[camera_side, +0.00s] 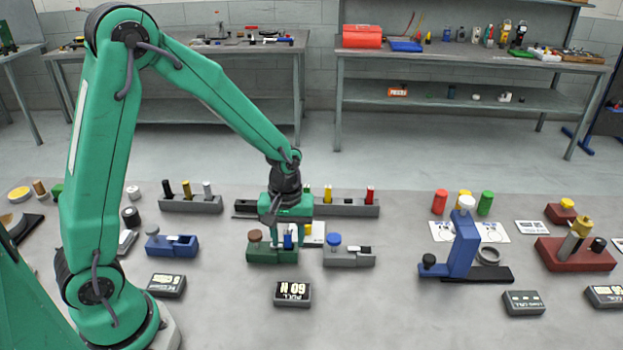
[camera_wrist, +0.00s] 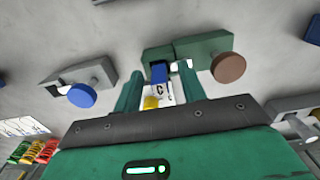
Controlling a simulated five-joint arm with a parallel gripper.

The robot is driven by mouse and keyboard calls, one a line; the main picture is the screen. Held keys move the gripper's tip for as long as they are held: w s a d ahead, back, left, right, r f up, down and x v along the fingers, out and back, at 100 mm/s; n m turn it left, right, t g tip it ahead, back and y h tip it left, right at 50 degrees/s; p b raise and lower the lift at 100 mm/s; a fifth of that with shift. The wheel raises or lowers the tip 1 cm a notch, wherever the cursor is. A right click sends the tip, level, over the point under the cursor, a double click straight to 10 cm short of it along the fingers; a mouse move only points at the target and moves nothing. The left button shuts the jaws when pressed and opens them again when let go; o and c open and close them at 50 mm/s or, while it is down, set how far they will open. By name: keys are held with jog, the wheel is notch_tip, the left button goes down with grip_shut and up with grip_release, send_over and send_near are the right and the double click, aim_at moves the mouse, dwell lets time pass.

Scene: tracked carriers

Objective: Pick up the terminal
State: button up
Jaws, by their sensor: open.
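A small part that looks like the terminal, with a blue body (camera_wrist: 159,74), a white face marked with a letter and a yellow end (camera_wrist: 151,102), shows between my fingers in the wrist view. Its blue part also shows in the side view (camera_side: 288,242). It is at a green carrier (camera_side: 265,256) with a brown round knob (camera_wrist: 228,67). My gripper (camera_side: 287,237) is open and points down over this carrier. Its two green fingers (camera_wrist: 160,82) stand on either side of the part. Whether they touch it, I cannot tell.
A grey carrier with a blue knob (camera_side: 334,239) stands close on the right, and a blue carrier (camera_side: 172,245) on the left. A long rack (camera_side: 345,208) is behind. A blue stand (camera_side: 465,245) is farther right.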

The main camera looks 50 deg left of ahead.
aim_at(288, 232)
grip_shut()
jog(key=shift+r, duration=0.15)
jog(key=shift+r, duration=0.75)
notch_tip(288, 232, up, 2)
jog(key=shift+w+r, duration=0.1)
jog(key=shift+r, duration=0.1)
jog(key=s+d+r, duration=0.6)
jog(key=d+r, duration=0.1)
jog(key=d, duration=0.3)
jog(key=shift+s, duration=0.15)
